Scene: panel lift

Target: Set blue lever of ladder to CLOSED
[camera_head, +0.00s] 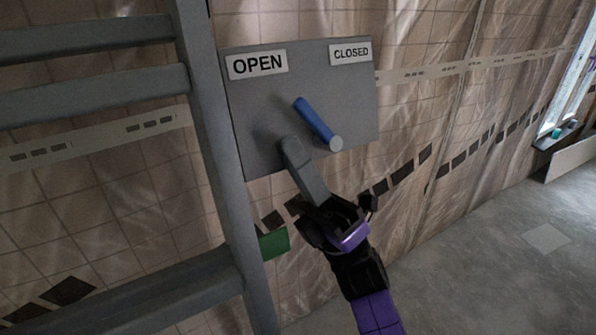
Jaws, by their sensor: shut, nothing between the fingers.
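The grey panel (253,122) on the wall has an OPEN label (258,65) at its upper left and a CLOSED label (351,52) at its upper right. The blue lever (314,120) is a blue bar with a pale round end at its lower right. It slants up and left from that end, its upper end between the labels and on the OPEN side. My gripper (292,150) reaches up from below and looks shut, its narrow grey tip in front of the panel, left of and below the lever. Whether the tip touches panel or lever I cannot tell.
The grey ladder (212,140) stands close along the panel's left side, its rungs running left. A small green piece (273,243) shows low beside its rail. The tiled wall (420,110) runs back to the right. The floor (480,250) at the right is open.

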